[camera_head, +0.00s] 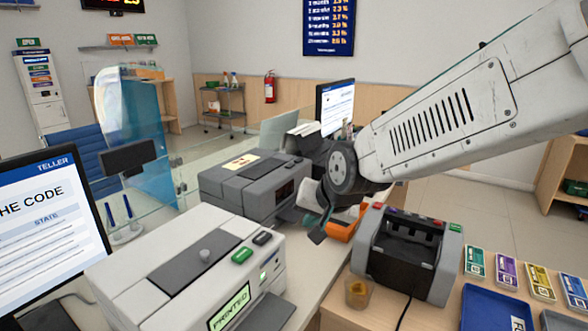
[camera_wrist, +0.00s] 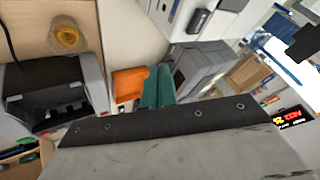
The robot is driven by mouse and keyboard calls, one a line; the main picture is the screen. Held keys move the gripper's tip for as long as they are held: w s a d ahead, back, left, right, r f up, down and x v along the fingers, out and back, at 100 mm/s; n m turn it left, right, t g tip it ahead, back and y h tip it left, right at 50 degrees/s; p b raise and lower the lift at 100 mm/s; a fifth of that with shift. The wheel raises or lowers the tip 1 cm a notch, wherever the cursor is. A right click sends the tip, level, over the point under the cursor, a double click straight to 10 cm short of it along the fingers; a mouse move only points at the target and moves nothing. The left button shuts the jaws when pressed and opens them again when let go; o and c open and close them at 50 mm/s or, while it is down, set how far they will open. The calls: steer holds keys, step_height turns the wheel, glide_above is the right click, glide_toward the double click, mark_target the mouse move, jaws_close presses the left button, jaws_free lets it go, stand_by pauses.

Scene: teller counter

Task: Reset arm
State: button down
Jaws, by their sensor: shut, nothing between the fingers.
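My white arm reaches in from the upper right in the head view. My gripper (camera_head: 318,236) hangs at its end, above the counter between the grey printer-like machine and the banknote counter. An orange object (camera_head: 344,230) is just behind and right of the gripper in the head view. It also shows beside the fingers in the wrist view (camera_wrist: 129,83); whether they touch cannot be told.
A white printer (camera_head: 180,265) and a grey machine (camera_head: 250,185) stand left of the gripper. A banknote counter (camera_head: 408,255) stands to the right, with a small amber cup (camera_head: 358,293) in front. A teller monitor (camera_head: 50,215) and glass screen (camera_head: 145,120) are farther left.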

steer(key=s+d+r+g+h, duration=0.1)
steer(key=s+d+r, duration=0.1)
steer(key=s+d, duration=0.4)
steer(key=s+d+r+g+h, duration=0.15)
steer(key=s+d, duration=0.25)
steer(key=d, duration=0.4)
steer(key=s+d+g, duration=0.1)
steer(key=s+d, duration=0.4)
steer(key=s, duration=0.3)
steer(key=s+d+n+g+h, duration=0.1)
steer(key=s+d, duration=0.4)
steer(key=s, duration=0.4)
steer(key=shift+d+g, duration=0.3)
steer(key=shift+g, duration=0.05)
